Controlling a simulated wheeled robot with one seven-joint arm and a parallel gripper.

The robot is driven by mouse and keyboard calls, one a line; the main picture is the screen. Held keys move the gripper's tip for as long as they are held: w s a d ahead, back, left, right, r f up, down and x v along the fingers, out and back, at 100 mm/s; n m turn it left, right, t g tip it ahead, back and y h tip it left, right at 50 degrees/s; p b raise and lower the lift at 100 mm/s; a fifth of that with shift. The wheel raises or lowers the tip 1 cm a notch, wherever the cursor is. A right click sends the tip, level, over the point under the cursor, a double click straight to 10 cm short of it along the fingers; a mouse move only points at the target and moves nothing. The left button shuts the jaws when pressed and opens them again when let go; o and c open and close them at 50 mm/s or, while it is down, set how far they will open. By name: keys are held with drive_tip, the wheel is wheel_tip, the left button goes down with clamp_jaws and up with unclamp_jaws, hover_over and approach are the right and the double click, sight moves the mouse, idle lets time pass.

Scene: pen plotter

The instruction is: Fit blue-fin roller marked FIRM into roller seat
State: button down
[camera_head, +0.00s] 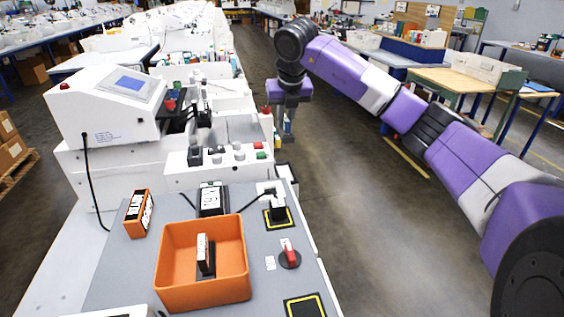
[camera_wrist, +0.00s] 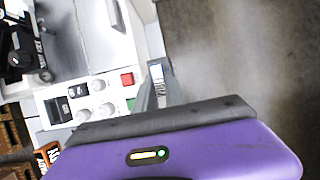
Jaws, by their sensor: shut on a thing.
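My gripper (camera_head: 288,137) hangs over the floor just right of the white plotter (camera_head: 105,105), pointing down. It also shows in the wrist view (camera_wrist: 157,88), its fingers shut on a small piece with a blue and white face (camera_wrist: 157,73). This looks like the blue-fin roller; most of it is hidden between the fingers, and I cannot read its marking. It is clear of the plotter. Black mechanism parts (camera_head: 196,112) sit on the plotter, and in the wrist view (camera_wrist: 27,52) at upper left. I cannot tell which part is the roller seat.
An orange bin (camera_head: 175,285) on the grey bench top holds a dark labelled piece (camera_head: 206,258). An orange labelled block (camera_head: 139,213) and a black labelled block (camera_head: 212,199) stand near it. A red-handled switch (camera_head: 289,255) is at right. The aisle floor (camera_head: 340,220) is clear.

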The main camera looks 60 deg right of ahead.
sight(289, 136)
wheel_tip(289, 136, down, 14)
drive_tip(key=shift+r+p, duration=0.1)
drive_tip(key=shift+p, duration=0.3)
drive_tip(key=c, duration=1.4)
unclamp_jaws()
drive_tip(key=v, duration=1.2)
drive_tip(key=shift+b, duration=0.35)
drive_tip(key=shift+r, duration=0.1)
